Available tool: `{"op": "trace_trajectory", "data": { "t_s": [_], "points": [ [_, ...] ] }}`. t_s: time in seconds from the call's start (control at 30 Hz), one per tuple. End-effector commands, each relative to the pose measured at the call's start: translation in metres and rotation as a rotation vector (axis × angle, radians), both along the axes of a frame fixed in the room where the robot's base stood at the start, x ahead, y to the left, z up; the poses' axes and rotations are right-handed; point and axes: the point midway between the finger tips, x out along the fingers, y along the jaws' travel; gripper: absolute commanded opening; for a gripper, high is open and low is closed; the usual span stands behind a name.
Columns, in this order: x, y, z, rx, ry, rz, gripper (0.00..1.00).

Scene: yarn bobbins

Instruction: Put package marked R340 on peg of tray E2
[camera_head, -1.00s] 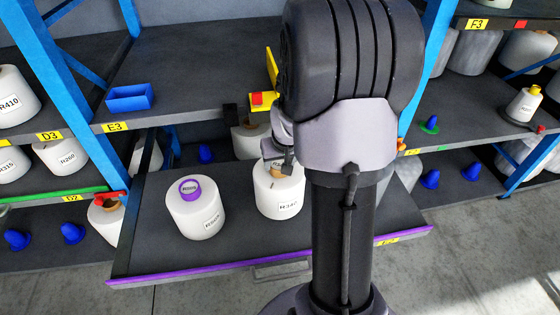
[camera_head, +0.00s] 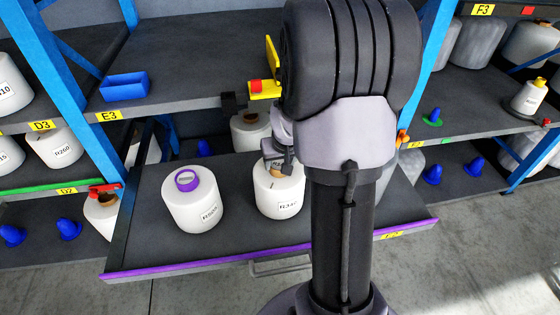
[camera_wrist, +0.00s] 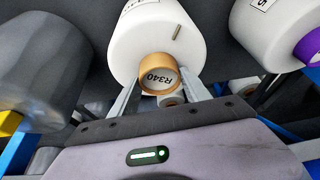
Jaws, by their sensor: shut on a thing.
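The package marked R340 (camera_head: 280,193) is a white yarn bobbin with a brown core. My gripper (camera_head: 279,162) is shut on that core, and the bobbin hangs upright below it. In the wrist view the core reads R340 (camera_wrist: 163,80) and lies between my two fingers (camera_wrist: 160,88). Tray E2 (camera_head: 180,264) is the pulled-out dark tray with a purple front edge; its yellow label is too blurred to read surely. The package is over this tray; I cannot tell whether it touches it. No free peg under the package shows, as the bobbin and my arm hide that part.
A white bobbin with a purple core (camera_head: 193,205) stands on the tray, left of the package. A blue cone peg (camera_head: 204,148) shows behind.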

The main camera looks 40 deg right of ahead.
Motion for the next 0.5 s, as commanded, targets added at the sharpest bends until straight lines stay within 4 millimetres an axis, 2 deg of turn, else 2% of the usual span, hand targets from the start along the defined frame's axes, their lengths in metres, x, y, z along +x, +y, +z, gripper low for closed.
{"op": "trace_trajectory", "data": {
  "t_s": [0.33,0.37,0.47,0.5],
  "points": [
    [0.0007,-0.0005,-0.004,-0.002,-0.002,0.001,0.0],
    [0.0007,-0.0005,-0.0041,-0.002,-0.002,0.001,0.57],
    [0.0006,-0.0004,-0.0043,-0.001,-0.002,0.001,0.77],
    [0.0005,-0.0004,-0.0044,-0.001,-0.002,0.001,0.81]
  ]
}}
